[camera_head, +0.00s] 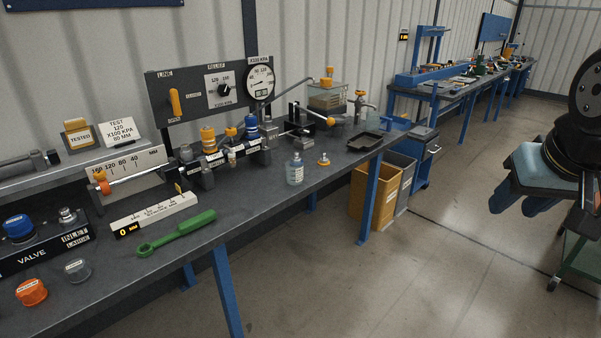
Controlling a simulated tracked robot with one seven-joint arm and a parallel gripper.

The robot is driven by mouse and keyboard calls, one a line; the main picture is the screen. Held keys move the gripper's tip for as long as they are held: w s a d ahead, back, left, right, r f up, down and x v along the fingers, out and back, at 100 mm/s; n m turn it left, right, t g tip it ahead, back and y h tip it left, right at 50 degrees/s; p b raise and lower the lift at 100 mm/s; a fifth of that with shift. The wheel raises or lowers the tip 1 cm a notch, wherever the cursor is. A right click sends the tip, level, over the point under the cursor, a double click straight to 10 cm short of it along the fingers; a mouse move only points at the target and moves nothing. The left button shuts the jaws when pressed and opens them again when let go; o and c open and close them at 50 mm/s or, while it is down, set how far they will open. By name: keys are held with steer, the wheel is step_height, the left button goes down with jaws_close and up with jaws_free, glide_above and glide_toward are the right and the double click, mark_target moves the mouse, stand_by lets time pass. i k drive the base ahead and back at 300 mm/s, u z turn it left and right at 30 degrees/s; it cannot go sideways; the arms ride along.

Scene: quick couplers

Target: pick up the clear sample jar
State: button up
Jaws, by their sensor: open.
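The clear sample jar (295,170) stands upright on the dark workbench (262,195), near its front edge. It is see-through with a bluish tint and a pale label; its contents are too small to make out. My gripper (514,203), with blue fingers, hangs at the far right over the floor, well away from the bench and the jar. It is open, and nothing shows between its fingers.
A small orange-topped fitting (323,160) stands right of the jar. A green wrench (178,233) and a white ruler block (153,213) lie to the left. Coupler fittings (208,142) stand behind left. A black tray (364,141) lies to the right. Open floor separates me from the bench.

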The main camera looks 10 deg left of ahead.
mark_target(294, 169)
steer(key=i, duration=0.9)
steer(key=u, duration=0.05)
